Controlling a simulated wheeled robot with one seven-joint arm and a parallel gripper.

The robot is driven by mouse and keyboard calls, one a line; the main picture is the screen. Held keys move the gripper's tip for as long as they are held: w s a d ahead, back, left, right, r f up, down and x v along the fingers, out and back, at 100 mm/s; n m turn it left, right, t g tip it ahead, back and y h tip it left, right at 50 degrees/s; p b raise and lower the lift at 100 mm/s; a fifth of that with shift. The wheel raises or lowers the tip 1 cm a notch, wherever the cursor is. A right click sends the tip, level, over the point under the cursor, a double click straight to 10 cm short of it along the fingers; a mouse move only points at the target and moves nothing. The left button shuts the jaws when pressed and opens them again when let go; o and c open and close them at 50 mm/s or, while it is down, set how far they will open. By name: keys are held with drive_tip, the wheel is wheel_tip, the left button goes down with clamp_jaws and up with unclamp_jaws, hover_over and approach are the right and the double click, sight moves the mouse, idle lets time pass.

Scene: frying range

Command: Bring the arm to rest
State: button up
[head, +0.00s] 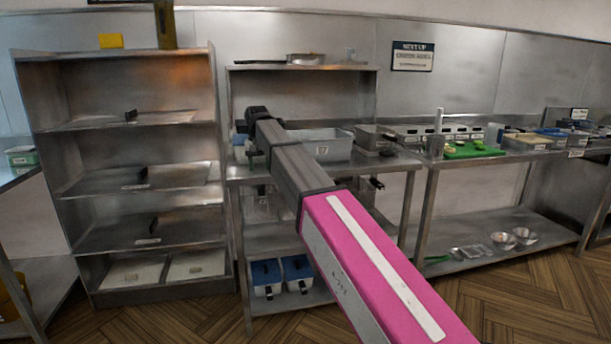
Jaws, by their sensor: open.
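My arm reaches from the lower right toward the upper left, with a pink and white section nearest and a grey section beyond it. Its dark end, with my gripper (250,134), is in front of the left end of the middle steel table (397,165). My gripper is open. Its fingers are small and hard to make out, and I see nothing held in it. The arm hides part of the table and its lower shelves.
A steel shelf rack (135,185) stands left. A grey bin (322,146) and a pan (375,137) are on the middle table. A green board (470,150) lies on the right counter (500,158). Blue-lidded boxes (298,270) sit low. Wooden floor (520,300) is clear at lower right.

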drive_tip(key=s+d+f, duration=0.4)
drive_tip(key=d+f, duration=0.5)
drive_tip(key=f, duration=0.1)
drive_tip(key=s+d+f+m, duration=0.1)
drive_tip(key=s+d+f, duration=0.4)
drive_tip(key=d+f, duration=0.45)
drive_tip(key=s+d+f, duration=0.4)
drive_tip(key=d+f, duration=0.4)
drive_tip(key=f, duration=0.3)
drive_tip(key=s+d+f+m, duration=0.1)
drive_tip(key=s+d+f, duration=0.8)
drive_tip(key=s, duration=0.2)
drive_tip(key=shift+s+f, duration=0.2)
drive_tip(key=shift+s, duration=0.15)
drive_tip(key=shift+d, duration=0.1)
